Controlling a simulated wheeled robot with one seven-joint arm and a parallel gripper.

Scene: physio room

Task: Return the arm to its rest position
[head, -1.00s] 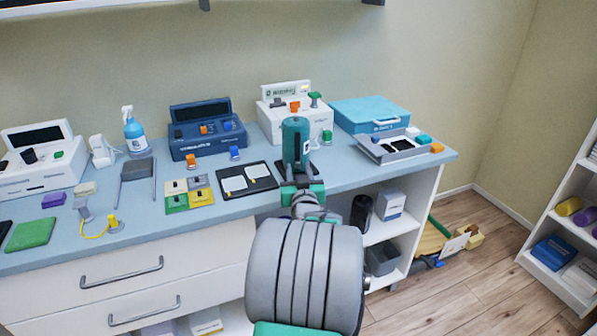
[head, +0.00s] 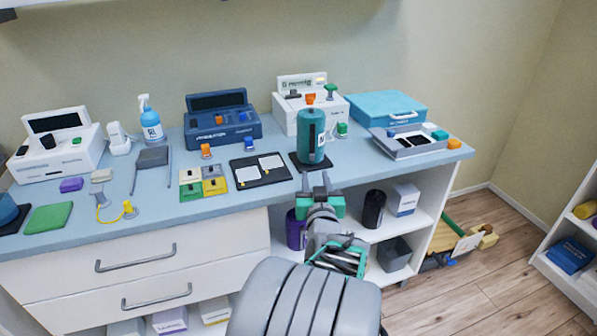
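My gripper (head: 318,184) shows in the head view just in front of the counter's front edge, below a teal cylinder. Its two grey fingers stand apart with a gap between them, and I see nothing held in it. The teal cylinder (head: 310,136) with a white label stands upright on a dark square pad (head: 299,163) on the counter. The fingertips are close below the pad in the picture, apart from the cylinder. My arm reaches up from the bottom middle of the view.
The blue-grey counter (head: 225,207) carries a dark blue device (head: 222,124), a white device (head: 285,115), a teal case (head: 385,105) and a grey tray (head: 408,147). Open shelves with a dark cylinder (head: 373,208) lie right of my gripper.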

